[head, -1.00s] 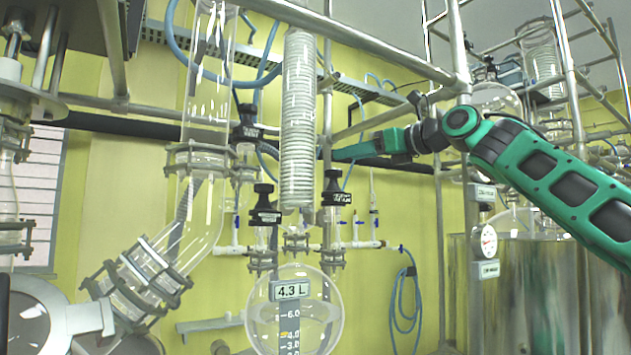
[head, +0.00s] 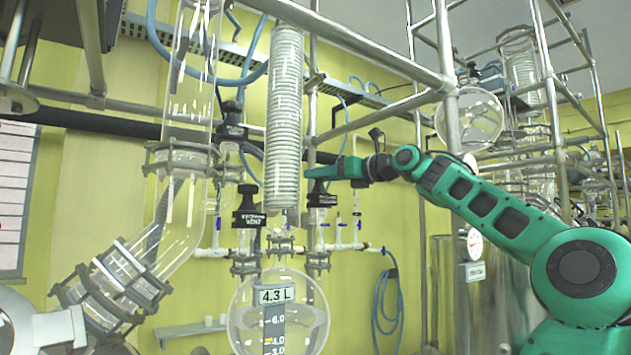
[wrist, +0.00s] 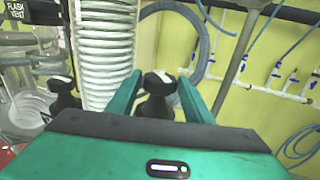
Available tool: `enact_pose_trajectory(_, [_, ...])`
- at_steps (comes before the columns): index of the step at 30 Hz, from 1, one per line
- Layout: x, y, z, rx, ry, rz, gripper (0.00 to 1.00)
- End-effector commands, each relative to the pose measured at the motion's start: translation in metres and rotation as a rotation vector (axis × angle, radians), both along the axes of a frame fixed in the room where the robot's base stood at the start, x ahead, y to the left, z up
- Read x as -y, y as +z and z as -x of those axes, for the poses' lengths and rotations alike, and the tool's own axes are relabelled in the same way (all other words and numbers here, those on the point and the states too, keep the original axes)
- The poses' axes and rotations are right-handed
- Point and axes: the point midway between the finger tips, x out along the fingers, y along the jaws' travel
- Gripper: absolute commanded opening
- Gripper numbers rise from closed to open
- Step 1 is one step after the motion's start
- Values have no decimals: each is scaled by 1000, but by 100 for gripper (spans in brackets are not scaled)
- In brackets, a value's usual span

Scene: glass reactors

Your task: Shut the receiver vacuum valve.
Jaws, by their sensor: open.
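A black-knobbed valve (head: 318,188) stands on the right neck above the round glass receiver (head: 279,318), which carries a 4.3 L tag. Its label is too small to read, so I cannot confirm that it is the receiver vacuum valve. My gripper (head: 312,172) is at the top of this valve. In the wrist view my gripper (wrist: 160,78) is open, with one green finger on each side of the black knob (wrist: 157,100). I cannot tell whether either finger touches it. The lower part of the valve is hidden behind the gripper body.
A second black-knobbed valve (head: 249,205) stands to the left, and a third (head: 233,122) is higher up. The coiled glass condenser (head: 285,120) hangs close left of my gripper. A steel frame post (head: 447,80) and a metal vessel (head: 500,290) are to the right.

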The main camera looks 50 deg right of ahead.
Motion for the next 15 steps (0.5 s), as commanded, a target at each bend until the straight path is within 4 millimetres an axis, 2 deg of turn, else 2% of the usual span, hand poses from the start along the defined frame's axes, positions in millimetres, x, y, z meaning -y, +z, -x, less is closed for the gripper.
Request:
enact_pose_trajectory(4, [-1, 0, -10, 0, 0, 2, 46])
enact_pose_trajectory(14, [-1, 0, -12, 1, -1, 2, 46])
enact_pose_trajectory(15, [-1, 0, -12, 1, 0, 1, 42])
